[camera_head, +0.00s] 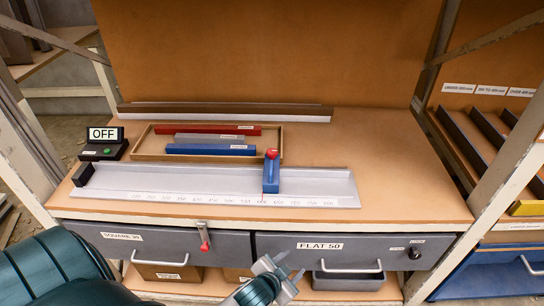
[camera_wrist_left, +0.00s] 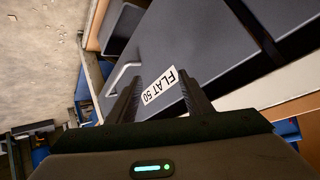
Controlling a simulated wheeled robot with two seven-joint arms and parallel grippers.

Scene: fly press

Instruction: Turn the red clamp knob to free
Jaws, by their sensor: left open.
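The red clamp knob (camera_head: 272,153) sits on top of the blue sliding stop (camera_head: 271,177). The stop stands across the grey measuring rail (camera_head: 200,183), right of its middle, with a red pointer at the scale. My left gripper (camera_head: 286,268) is low in front of the bench, before the FLAT 50 drawer, below and apart from the knob. Its fingers are spread and empty; they also show in the left wrist view (camera_wrist_left: 160,92), with the drawer label between them. The knob is not in the wrist view. My right gripper is not in view.
A shallow tray (camera_head: 139,147) with red, grey and blue bars lies behind the rail. An OFF switch box (camera_head: 104,143) stands at the left. Drawers with handles (camera_head: 347,265) and a red-tipped latch (camera_head: 204,240) line the bench front. The right benchtop is clear.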

